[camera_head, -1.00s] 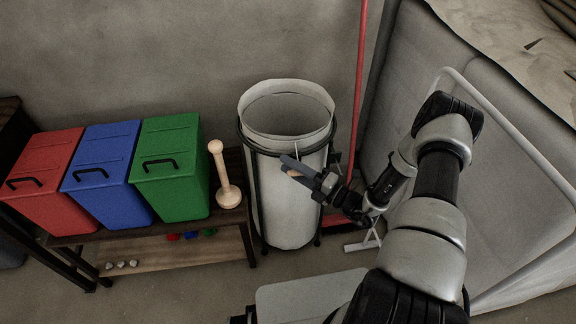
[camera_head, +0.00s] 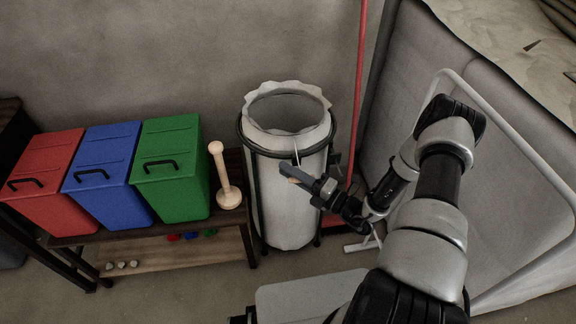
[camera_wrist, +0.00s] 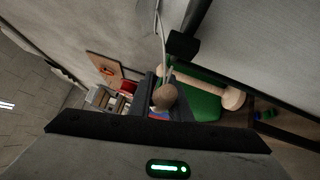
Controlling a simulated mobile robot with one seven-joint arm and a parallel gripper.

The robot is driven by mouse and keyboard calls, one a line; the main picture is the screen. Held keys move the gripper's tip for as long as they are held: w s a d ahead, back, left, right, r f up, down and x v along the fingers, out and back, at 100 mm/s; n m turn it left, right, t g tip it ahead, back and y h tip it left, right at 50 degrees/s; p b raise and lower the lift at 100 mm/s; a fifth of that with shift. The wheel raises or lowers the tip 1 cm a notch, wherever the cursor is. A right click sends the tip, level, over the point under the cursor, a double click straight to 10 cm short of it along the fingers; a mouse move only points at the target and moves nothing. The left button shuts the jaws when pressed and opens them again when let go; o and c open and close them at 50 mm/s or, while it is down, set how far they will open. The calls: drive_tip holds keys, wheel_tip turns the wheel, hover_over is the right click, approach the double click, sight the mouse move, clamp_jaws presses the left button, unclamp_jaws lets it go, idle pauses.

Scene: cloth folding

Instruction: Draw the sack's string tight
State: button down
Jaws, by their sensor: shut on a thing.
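The pale sack (camera_head: 289,195) hangs upright inside a dark ring stand (camera_head: 243,139) in the head view. Its mouth is open, with a wavy, gathered rim (camera_head: 259,96). A light string (camera_head: 297,153) runs from the front of the sack below the rim to my gripper (camera_head: 290,174). My gripper is in front of the sack, at its right side. In the wrist view my gripper (camera_wrist: 166,98) is shut on a round wooden bead (camera_wrist: 165,96), and the string (camera_wrist: 163,45) runs up from it. The fingers partly hide the bead in the head view.
Red (camera_head: 48,180), blue (camera_head: 107,175) and green (camera_head: 172,168) bins stand on a shelf at left, beside a wooden pestle-like tool (camera_head: 226,177). A red pole (camera_head: 359,90) rises behind the stand at right. A white tubular frame (camera_head: 520,135) is further right.

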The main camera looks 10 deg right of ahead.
drive_tip(key=s+p, duration=0.1)
drive_tip(key=s, duration=1.1)
drive_tip(key=shift+s+f, duration=0.15)
drive_tip(key=shift+s, duration=0.05)
drive_tip(key=c, duration=1.7)
unclamp_jaws()
drive_tip(key=shift+o, duration=0.2)
drive_tip(key=shift+d, duration=0.1)
drive_tip(key=v, duration=0.7)
drive_tip(key=shift+s+d, duration=0.1)
drive_tip(key=shift+s, duration=0.05)
